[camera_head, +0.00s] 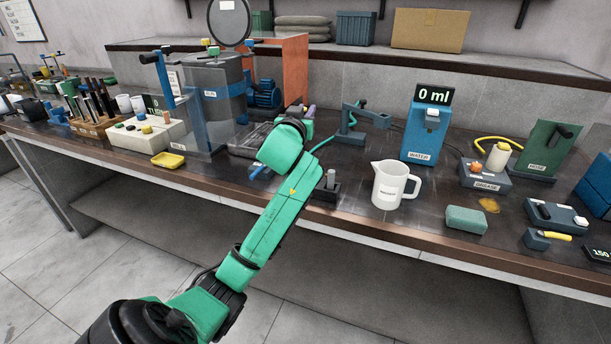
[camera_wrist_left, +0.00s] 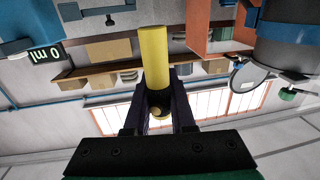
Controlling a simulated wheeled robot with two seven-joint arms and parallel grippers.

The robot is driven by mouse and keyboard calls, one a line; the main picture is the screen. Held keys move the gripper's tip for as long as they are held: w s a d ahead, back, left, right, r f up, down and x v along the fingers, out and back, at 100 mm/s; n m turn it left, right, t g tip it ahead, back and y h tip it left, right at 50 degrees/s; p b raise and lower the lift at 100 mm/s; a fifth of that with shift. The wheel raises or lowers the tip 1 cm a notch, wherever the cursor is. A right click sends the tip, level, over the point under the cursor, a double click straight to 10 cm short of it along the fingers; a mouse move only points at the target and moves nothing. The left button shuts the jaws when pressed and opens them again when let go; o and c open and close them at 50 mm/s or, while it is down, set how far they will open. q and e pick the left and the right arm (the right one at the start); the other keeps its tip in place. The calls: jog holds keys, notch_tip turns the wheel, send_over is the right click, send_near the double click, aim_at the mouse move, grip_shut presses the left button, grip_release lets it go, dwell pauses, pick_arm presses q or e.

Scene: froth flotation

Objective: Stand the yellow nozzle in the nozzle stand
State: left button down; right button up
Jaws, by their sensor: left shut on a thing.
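In the left wrist view the yellow nozzle (camera_wrist_left: 155,48), a plain cylinder, is held between the dark fingers of my left gripper (camera_wrist_left: 163,78). It sticks out beyond the fingertips, and the picture there is upside down. In the head view my green left arm reaches over the bench's front edge and hides most of the gripper and the nozzle. A small dark block with a grey upright post (camera_head: 331,178) stands just right of the arm; it may be the nozzle stand, but I cannot tell for sure. My right gripper does not show.
A white jug (camera_head: 390,185) and a blue water dispenser (camera_head: 427,130) stand right of the arm. A blue clamp-like stand (camera_head: 362,118) is behind. The clear flotation cell (camera_head: 207,108) and a yellow dish (camera_head: 168,160) are left. A green sponge-like block (camera_head: 466,219) lies near the front edge.

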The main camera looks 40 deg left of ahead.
pick_arm(q)
notch_tip(320, 180, down, 16)
jog(key=shift+b, duration=1)
jog(key=c, duration=0.8)
grip_release()
jog(key=shift+o, duration=0.2)
jog(key=b+v, duration=0.1)
jog(key=v, duration=1.1)
